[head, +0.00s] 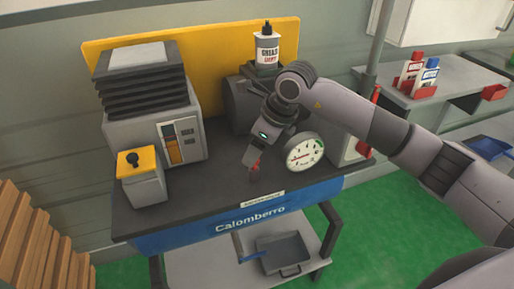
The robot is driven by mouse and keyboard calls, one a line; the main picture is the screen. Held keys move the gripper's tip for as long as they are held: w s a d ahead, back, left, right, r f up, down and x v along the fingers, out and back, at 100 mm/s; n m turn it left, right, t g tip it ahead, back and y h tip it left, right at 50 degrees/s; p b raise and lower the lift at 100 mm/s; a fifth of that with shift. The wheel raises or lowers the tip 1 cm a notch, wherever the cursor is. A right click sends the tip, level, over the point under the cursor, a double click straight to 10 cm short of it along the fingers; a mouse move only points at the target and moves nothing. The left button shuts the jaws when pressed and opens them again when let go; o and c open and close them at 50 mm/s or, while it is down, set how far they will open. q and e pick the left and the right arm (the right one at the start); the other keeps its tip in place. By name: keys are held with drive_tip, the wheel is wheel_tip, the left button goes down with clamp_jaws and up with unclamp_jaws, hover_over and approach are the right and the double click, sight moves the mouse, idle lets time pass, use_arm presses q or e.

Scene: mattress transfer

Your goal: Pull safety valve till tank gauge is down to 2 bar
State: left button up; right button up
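The tank gauge (302,153) is a round white dial with a dark rim, standing over the right part of the bench. Its scale has a green part at the upper right; the reading is too small to tell. The dark tank (242,104) stands behind my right arm and is partly hidden. My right gripper (253,164) points down just left of the gauge, over the bench top. A small red piece shows at its fingertips; I cannot tell whether it is the safety valve's handle or whether the fingers are closed on it. My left gripper is not in view.
The dark bench (205,215) carries a grey machine (125,128) with black ribs and a yellow-topped box (142,178) at left. A labelled can (267,48) stands above the tank. A shelf (450,75) with bottles is at right. A tray (284,254) sits below.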

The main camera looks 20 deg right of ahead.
drive_tip(key=v, duration=0.7)
drive_tip(key=shift+b, duration=0.45)
